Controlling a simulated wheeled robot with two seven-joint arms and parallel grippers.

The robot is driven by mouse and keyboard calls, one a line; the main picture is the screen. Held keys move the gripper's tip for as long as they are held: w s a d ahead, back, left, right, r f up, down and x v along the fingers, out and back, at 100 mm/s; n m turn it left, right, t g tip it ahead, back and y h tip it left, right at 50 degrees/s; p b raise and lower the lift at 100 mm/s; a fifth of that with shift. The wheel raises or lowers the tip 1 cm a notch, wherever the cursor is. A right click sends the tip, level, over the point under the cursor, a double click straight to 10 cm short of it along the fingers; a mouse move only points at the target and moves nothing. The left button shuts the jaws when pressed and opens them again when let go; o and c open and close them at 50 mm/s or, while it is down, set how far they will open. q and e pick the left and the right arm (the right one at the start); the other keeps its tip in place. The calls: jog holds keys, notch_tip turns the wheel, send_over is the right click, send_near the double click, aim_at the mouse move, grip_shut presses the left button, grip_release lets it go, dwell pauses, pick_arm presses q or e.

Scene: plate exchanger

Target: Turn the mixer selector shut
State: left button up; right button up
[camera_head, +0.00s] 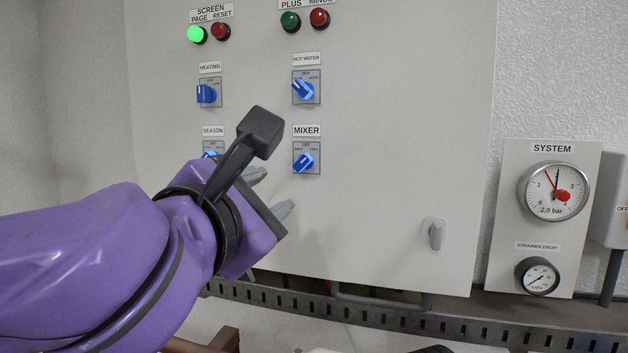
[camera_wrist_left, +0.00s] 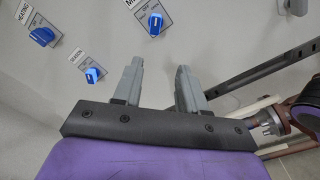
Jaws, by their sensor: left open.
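The mixer selector (camera_head: 304,162) is a blue knob on a small grey plate under the MIXER label (camera_head: 306,130), on the light grey cabinet front. Its handle is tilted diagonally, not upright toward the OFF mark above it. It also shows at the top of the left wrist view (camera_wrist_left: 154,24). My left gripper (camera_head: 269,192) is open and empty, below and left of the mixer selector and apart from it. In the left wrist view its two grey fingers (camera_wrist_left: 158,72) stand apart with nothing between them. My right gripper is not in view.
The season selector (camera_head: 209,154) is partly hidden behind my left gripper. Heating (camera_head: 206,94) and hot water (camera_head: 303,89) selectors sit above. A grey cabinet latch (camera_head: 435,234) and a system gauge (camera_head: 553,191) are to the right. A perforated rail (camera_head: 400,318) runs below the cabinet.

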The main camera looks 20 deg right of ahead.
aim_at(300, 163)
pick_arm(q)
jog(key=shift+h, duration=0.3)
jog(key=w+d+r+p, duration=0.1)
jog(key=w+d, duration=0.1)
jog(key=w+d+p, duration=0.1)
jog(key=w+d, duration=0.1)
jog(key=w+d+r+p, duration=0.1)
jog(key=w+d+p, duration=0.1)
jog(key=shift+w+r, duration=0.35)
jog(key=shift+w, duration=0.2)
jog(key=shift+w+f, duration=0.1)
jog(key=shift+c, duration=0.3)
